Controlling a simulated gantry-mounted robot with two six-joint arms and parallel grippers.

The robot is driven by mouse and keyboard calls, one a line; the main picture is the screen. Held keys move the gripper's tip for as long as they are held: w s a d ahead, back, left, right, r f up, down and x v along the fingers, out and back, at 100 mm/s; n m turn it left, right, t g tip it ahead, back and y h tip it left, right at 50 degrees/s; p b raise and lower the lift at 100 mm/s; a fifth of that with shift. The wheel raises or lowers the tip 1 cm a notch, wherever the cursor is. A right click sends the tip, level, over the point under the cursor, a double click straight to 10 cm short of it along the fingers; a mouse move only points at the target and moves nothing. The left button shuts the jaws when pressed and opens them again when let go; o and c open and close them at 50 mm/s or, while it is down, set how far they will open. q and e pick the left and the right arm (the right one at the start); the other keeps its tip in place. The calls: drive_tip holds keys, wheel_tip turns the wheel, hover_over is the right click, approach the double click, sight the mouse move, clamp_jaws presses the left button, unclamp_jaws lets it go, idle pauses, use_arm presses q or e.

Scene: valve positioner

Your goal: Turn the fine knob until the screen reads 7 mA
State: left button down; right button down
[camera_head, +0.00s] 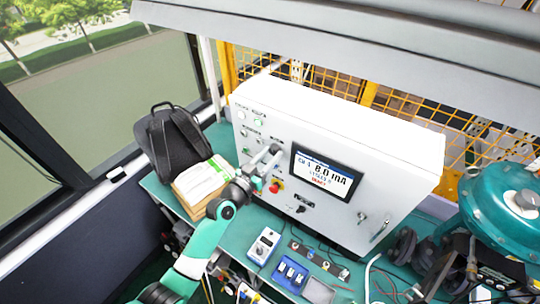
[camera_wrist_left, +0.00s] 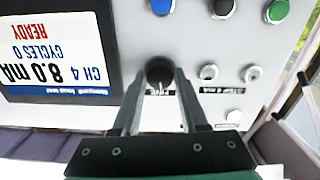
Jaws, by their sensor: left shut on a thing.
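The white control cabinet (camera_head: 395,165) has a screen (camera_head: 325,176) that reads CH 4, 8.0 mA, CYCLES 0. The screen also shows upside down in the left wrist view (camera_wrist_left: 55,55), with READY in red. My left gripper (camera_head: 274,152) reaches the front panel left of the screen. In the left wrist view its two fingers (camera_wrist_left: 168,78) are closed around a black knob (camera_wrist_left: 159,70), one finger on each side. A label under the knob, partly hidden between the fingers, seems to read FINE. My right gripper is not in view.
A red button (camera_head: 276,187) sits just below my left gripper. A black backpack (camera_head: 172,135) and a stack of papers (camera_head: 200,180) lie left of the cabinet. A blue tray (camera_head: 290,274) is on the green bench.

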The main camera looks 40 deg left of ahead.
use_arm(q)
drive_tip(key=n, duration=0.6)
drive_tip(key=shift+n, duration=0.3)
idle(0.4)
drive_tip(key=shift+c, duration=2.2)
unclamp_jaws()
drive_tip(key=shift+p, duration=0.3)
drive_tip(key=s+d, duration=0.2)
drive_tip(key=s, duration=0.9)
drive_tip(key=shift+s, duration=0.25)
